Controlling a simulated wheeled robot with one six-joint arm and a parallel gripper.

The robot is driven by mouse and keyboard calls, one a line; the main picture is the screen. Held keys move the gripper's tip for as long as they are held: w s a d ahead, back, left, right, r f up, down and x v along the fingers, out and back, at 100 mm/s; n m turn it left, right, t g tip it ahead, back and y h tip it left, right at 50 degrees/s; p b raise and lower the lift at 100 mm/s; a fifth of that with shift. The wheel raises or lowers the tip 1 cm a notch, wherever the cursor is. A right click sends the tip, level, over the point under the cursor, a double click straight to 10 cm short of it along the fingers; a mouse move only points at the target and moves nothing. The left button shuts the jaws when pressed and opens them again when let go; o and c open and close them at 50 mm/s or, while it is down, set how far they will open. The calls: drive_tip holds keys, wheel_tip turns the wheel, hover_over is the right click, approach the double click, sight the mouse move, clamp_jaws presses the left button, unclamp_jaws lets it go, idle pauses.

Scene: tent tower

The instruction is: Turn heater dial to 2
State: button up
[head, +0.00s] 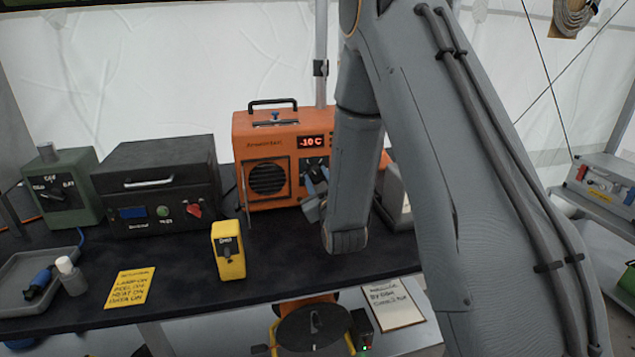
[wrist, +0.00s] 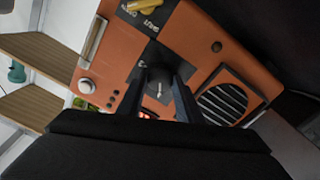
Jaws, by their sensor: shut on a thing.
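The orange heater (head: 243,134) stands at the back of the dark table, with a round grille on its front and a red display (head: 312,141) that appears to read -10 C. In the wrist view the heater's front (wrist: 190,40) fills the upper part at a tilt. My gripper (head: 316,181) is at the heater's front, right of the grille. In the wrist view my gripper (wrist: 160,88) is shut on the dark dial (wrist: 158,77), one finger on each side. The dial has a pale pointer mark; I cannot read its setting. My arm hides the heater's right side.
A dark box (head: 160,185) with a red knob and a green box (head: 65,190) stand left. A yellow device (head: 228,251) stands in front of the heater. A yellow note (head: 130,287) and grey tray (head: 15,272) lie front left. A stool (head: 310,328) is below the table edge.

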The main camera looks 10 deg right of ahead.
drive_tip(key=m+b, duration=0.2)
drive_tip(key=m, duration=0.4)
drive_tip(key=shift+m, duration=0.3)
drive_tip(key=m+b, duration=0.2)
drive_tip(key=m, duration=0.4)
idle(0.4)
drive_tip(key=o, duration=1)
drive_tip(key=shift+o, duration=0.2)
drive_tip(key=s+b, duration=0.1)
drive_tip(key=s, duration=0.7)
drive_tip(key=shift+b, duration=0.35)
